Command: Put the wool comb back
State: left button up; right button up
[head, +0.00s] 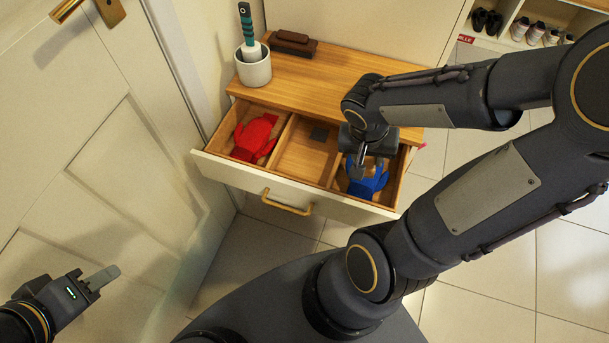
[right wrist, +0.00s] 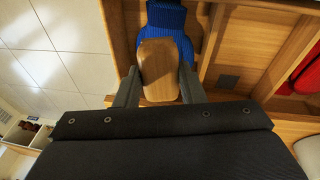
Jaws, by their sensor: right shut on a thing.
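My right gripper (head: 359,168) is over the right compartment of the open drawer (head: 300,198). In the right wrist view it is shut on a tan, rounded wooden piece (right wrist: 158,70), which I take to be the wool comb. The comb's teeth are not visible, and the hand mostly hides the comb in the head view. A blue glove (head: 368,182) lies in the right compartment, below or just beyond the comb; it also shows in the right wrist view (right wrist: 166,17). My left gripper (head: 100,279) is at the lower left, away from the drawer, with its jaw gap unclear.
The middle compartment (head: 298,155) holds only a small dark square (head: 319,134). A red glove (head: 255,137) lies in the left compartment. On the cabinet top stand a grey cup (head: 253,69) with a teal-handled tool (head: 247,27) and a brown brush (head: 293,43). A door (head: 90,150) is at left.

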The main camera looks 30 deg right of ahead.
jog(key=w+a+f+b, duration=0.2)
jog(key=w+f, duration=0.1)
jog(key=w, duration=0.1)
jog(key=w+a+f+m+y+b, duration=0.1)
jog(key=w+a+f+b, duration=0.1)
jog(key=w+a+f, duration=0.1)
jog(key=w+a+f+y+b, duration=0.1)
jog(key=w+a+f+b, duration=0.1)
jog(key=w+f+b, duration=0.1)
jog(key=shift+w+a+f, duration=0.2)
jog(key=shift+w+f, duration=0.1)
jog(key=shift+w, duration=0.4)
jog(key=shift+w+a+f, duration=0.15)
jog(key=shift+w+f, duration=0.1)
jog(key=shift+w, duration=0.4)
jog(key=f+b, duration=0.1)
jog(key=f, duration=0.3)
jog(key=shift+w+a+b, duration=0.15)
jog(key=shift+w+b, duration=0.2)
jog(key=shift+w, duration=0.05)
jog(key=o, duration=1)
jog(key=shift+r, duration=0.1)
